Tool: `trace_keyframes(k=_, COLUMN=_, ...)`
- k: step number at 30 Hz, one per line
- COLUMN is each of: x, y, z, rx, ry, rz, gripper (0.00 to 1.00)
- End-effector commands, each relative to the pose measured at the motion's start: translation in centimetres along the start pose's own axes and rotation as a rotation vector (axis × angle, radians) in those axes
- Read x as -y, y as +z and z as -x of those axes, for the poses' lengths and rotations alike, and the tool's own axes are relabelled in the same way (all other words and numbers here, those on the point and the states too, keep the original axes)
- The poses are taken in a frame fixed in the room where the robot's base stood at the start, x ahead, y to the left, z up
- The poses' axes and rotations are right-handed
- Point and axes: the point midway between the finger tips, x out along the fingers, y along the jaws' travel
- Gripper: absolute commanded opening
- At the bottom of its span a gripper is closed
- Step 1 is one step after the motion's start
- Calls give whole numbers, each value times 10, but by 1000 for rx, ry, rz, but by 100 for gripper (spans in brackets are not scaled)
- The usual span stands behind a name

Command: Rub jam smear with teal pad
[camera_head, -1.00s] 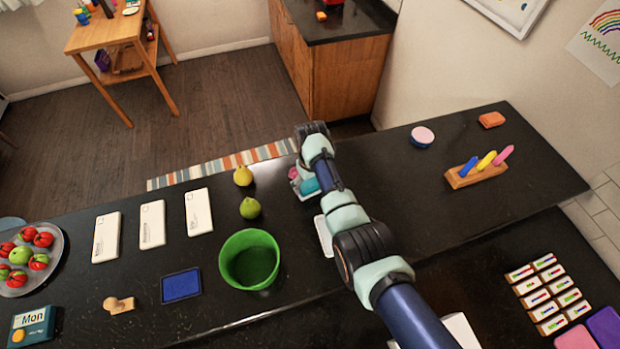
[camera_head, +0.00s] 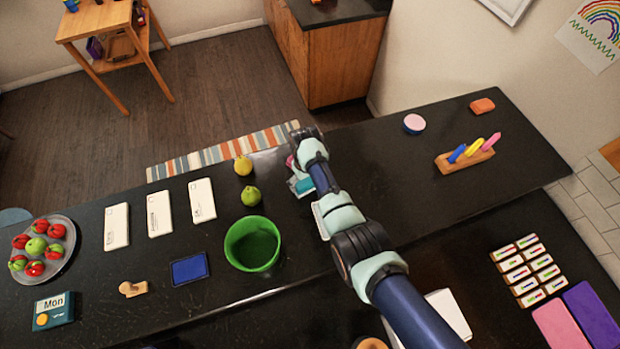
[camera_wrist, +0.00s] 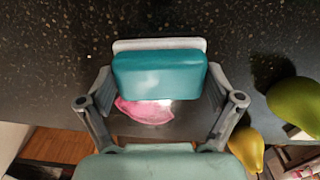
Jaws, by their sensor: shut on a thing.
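My gripper (camera_wrist: 161,78) is shut on the teal pad (camera_wrist: 158,76), with one finger at each end of it. In the head view, the teal pad (camera_head: 304,186) shows in part beside my gripper (camera_head: 301,165), low over the counter. A pink jam smear (camera_wrist: 145,111) shows beside the pad in the wrist view, partly covered by it. A pale edge (camera_wrist: 160,43) shows along the pad's other side. I cannot tell whether the pad touches the smear. My wrist hides much of this spot in the head view.
A pink-topped round item (camera_head: 414,124) and a crayon block (camera_head: 464,160) stand right. Black counter between is clear.

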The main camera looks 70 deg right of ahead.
Motion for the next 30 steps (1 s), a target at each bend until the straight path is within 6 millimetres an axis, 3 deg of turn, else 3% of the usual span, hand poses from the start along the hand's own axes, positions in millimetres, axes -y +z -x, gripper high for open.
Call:
trace_keyframes(k=4, x=1, y=0, z=-5, rx=4, ry=-3, rz=0, gripper=63)
trace_keyframes(k=5, x=0, y=-2, z=-7, rx=5, ry=-3, rz=0, gripper=59)
trace_keyframes(k=18, x=-6, y=-32, z=-6, rx=4, ry=-2, rz=0, gripper=58)
trace_keyframes(k=30, x=-8, y=-42, z=-6, rx=3, ry=-2, rz=0, gripper=58)
